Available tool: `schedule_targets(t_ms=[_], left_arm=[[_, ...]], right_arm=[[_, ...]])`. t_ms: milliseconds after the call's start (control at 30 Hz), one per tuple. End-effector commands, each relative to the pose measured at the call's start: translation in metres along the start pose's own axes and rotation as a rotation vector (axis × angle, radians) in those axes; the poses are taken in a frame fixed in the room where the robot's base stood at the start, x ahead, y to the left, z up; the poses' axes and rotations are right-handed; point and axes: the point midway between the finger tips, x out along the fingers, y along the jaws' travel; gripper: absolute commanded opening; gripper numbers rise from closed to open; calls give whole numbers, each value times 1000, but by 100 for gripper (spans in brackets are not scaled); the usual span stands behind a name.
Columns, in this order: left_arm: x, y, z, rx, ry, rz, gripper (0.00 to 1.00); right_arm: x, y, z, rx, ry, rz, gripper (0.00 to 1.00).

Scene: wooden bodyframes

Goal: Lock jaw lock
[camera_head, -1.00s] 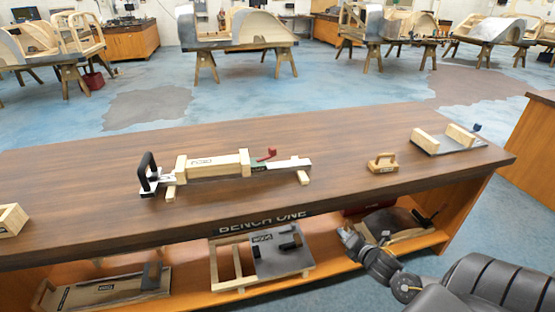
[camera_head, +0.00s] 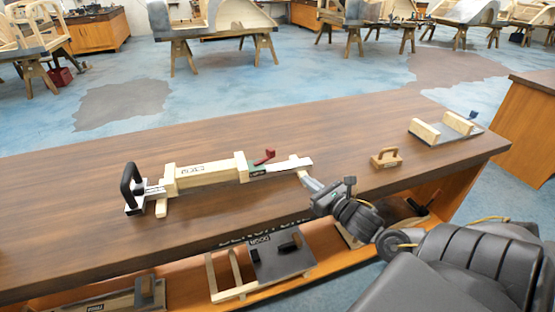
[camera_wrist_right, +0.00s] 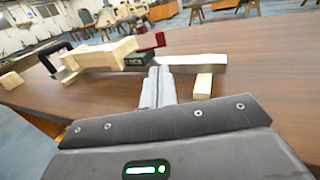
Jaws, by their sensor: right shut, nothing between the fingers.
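The jaw device (camera_head: 205,175) lies along the bench top: a pale wooden block on cross feet with a black handle (camera_head: 131,185) at its left end. A red lever (camera_head: 264,157) stands raised above a green plate (camera_head: 257,168) near its right end. My right gripper (camera_head: 308,180) is shut and empty, just in front of the device's right end. In the wrist view its fingertips (camera_wrist_right: 157,75) point toward the plate; contact cannot be told. My left gripper is out of view.
A small wooden block with a handle (camera_head: 386,157) and a wooden fixture with a blue knob (camera_head: 445,128) sit to the right on the bench (camera_head: 90,235). The lower shelf holds more fixtures, including a grey board (camera_head: 282,257). The bench top behind the device is clear.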

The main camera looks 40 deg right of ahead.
Motion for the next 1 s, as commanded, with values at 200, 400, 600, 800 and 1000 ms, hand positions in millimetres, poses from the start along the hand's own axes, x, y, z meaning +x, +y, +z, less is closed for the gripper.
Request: schedule_targets(t_ms=[200, 400, 600, 800, 1000], left_arm=[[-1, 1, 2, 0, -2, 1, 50], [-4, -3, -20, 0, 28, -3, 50], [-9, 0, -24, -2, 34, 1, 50], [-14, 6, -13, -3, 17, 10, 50], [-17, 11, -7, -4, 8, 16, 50]], right_arm=[[10, -1, 0, 1, -2, -1, 0], [43, -1, 2, 1, -5, -3, 0], [83, -1, 3, 2, -4, -4, 0], [117, -1, 2, 4, -2, -3, 0], [135, 0, 0, 3, 0, -2, 0]])
